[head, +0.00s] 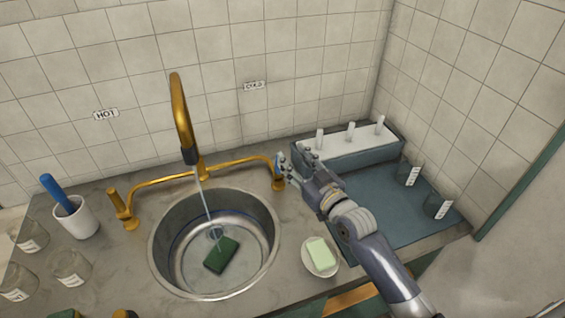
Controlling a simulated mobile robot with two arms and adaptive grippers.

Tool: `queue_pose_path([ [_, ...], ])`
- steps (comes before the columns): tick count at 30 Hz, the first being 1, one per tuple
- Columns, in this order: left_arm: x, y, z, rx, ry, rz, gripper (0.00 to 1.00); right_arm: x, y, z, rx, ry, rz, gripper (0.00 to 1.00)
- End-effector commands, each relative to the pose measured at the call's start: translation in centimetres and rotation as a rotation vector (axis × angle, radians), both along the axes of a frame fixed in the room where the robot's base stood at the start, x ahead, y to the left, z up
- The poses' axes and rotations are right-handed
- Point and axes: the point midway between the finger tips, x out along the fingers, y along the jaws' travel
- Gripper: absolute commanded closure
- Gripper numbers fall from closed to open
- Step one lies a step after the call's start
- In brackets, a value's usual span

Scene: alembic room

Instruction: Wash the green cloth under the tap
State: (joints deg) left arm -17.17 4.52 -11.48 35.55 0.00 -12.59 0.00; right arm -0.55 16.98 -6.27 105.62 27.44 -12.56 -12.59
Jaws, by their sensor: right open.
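The green cloth (221,255) lies flat in the bottom of the round metal sink (262,262), just below the drain. The brass tap (181,115) is running, and a thin stream (207,205) falls from its spout into the sink near the cloth's upper edge. I cannot tell whether the stream touches the cloth. My right gripper (282,167) is open, at the right-hand tap handle (278,184) under the COLD label. I cannot tell whether it touches the handle. The left-hand handle (122,208) stands free under the HOT label. My left gripper is not in view.
A soap bar (320,252) on a white dish sits right of the sink. A blue mat (385,215) with dark labelled beakers (437,205) and a rack (350,147) fill the right. A white mortar (77,218) with blue pestle and glass jars (72,267) stand left.

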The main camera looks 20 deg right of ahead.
Motion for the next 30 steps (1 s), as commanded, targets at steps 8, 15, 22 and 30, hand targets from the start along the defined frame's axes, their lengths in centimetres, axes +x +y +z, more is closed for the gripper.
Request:
queue_pose_path([
  [8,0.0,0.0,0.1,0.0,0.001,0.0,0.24,0.0,0.0,-6.0,-0.004,0.007,0.002,0.59],
  [15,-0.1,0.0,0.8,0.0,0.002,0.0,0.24,3.9,0.9,-6.3,0.0,0.0,0.001,0.59],
  [22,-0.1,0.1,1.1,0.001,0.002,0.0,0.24,6.5,1.5,-6.4,-0.001,0.003,0.002,0.59],
  [30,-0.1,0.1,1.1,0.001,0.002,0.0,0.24,7.3,1.7,-6.5,-0.001,0.003,0.002,0.59],
])
